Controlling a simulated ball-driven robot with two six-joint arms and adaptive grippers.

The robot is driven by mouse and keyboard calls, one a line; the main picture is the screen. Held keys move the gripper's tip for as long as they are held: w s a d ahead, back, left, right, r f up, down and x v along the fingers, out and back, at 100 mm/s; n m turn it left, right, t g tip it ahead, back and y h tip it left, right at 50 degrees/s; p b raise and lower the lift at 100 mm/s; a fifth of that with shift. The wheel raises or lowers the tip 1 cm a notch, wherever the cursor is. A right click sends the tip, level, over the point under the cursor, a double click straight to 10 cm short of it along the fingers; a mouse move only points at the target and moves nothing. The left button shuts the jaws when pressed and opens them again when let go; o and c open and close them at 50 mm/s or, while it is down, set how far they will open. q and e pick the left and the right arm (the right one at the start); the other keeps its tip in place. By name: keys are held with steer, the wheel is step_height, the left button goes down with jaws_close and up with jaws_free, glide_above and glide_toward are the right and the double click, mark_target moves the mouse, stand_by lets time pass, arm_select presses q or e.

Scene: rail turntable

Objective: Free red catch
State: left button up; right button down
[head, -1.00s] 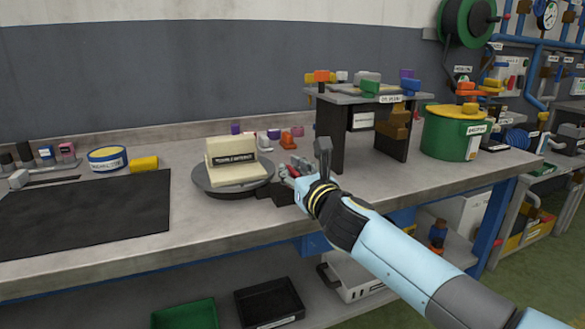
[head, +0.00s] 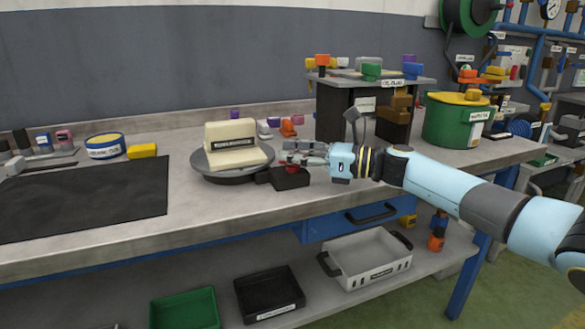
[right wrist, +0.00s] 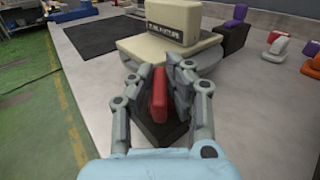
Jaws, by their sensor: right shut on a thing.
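The red catch (right wrist: 160,93) stands upright on a dark block (head: 291,178) beside the turntable. In the right wrist view it sits between the two fingers of my right gripper (right wrist: 159,88), which is shut on it. In the head view my right gripper (head: 296,155) comes in from the right and hides most of the catch; a bit of red shows under the fingers. The round grey turntable (head: 232,174) stands just left of the gripper and carries a cream fixture block (head: 231,133) with a label. My left gripper is not in view.
A dark mat (head: 85,198) lies on the bench at left, with a yellow block (head: 142,151) behind it. A raised dark stand (head: 337,117) and a green pot (head: 450,125) are behind my right arm. Small orange and purple pieces stand behind the turntable.

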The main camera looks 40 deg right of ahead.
steer(key=n+g+y+b, duration=0.2)
steer(key=b, duration=0.1)
steer(key=n+g+y+b, duration=0.2)
steer(key=g+b, duration=0.1)
steer(key=n+g+y+b, duration=0.2)
steer(key=g+b, duration=0.1)
steer(key=shift+w+f, duration=0.1)
steer(key=shift+f, duration=0.15)
steer(key=shift+r+n+g+b, duration=0.15)
steer(key=shift+n+g+b, duration=0.4)
steer(key=shift+n+g, duration=0.05)
steer(key=shift+g+b, duration=0.3)
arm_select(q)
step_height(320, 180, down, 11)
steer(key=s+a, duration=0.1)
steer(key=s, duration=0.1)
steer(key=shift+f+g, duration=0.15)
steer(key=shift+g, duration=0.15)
arm_select(e)
steer(key=shift+r+y, duration=0.1)
steer(key=shift+y, duration=0.2)
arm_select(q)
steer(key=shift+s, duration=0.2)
